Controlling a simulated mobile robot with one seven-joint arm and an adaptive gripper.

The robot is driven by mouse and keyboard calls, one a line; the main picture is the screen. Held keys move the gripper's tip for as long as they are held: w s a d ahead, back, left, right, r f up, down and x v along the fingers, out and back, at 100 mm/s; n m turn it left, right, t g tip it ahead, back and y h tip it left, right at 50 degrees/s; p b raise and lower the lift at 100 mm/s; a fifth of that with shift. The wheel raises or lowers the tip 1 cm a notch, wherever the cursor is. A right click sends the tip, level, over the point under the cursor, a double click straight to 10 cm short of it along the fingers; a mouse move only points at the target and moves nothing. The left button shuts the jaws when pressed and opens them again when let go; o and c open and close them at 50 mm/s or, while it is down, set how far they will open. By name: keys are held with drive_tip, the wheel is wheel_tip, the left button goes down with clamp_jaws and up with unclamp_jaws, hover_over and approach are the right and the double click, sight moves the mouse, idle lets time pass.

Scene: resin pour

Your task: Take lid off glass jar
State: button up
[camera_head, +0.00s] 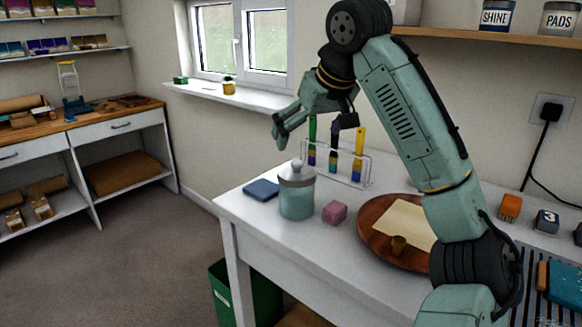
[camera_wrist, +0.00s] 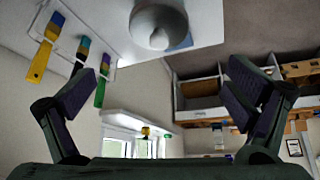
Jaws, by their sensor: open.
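The glass jar (camera_head: 297,200) stands upright on the white table, with its grey knobbed lid (camera_head: 296,175) on top. In the wrist view the lid (camera_wrist: 158,22) shows near the top edge, seen from above, with most of the jar hidden under it. My gripper (camera_head: 279,137) is in the air above and a little to the left of the jar. It also shows in the wrist view (camera_wrist: 158,98), its two fingers wide apart with nothing between them. It is not touching the lid.
A clear rack (camera_head: 352,180) of brushes stands behind the jar. A round wooden tray (camera_head: 375,244) with paper and a small cup is further right. A green bin (camera_head: 228,295) is below.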

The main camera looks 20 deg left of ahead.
sight(298, 162)
drive_tip(key=p+x, duration=0.2)
drive_tip(key=x, duration=0.8)
drive_tip(key=shift+s+d+f, duration=0.1)
drive_tip(key=shift+c, duration=0.3)
drive_tip(key=c, duration=0.9)
drive_tip(key=shift+d, duration=0.1)
drive_tip(key=c, duration=0.9)
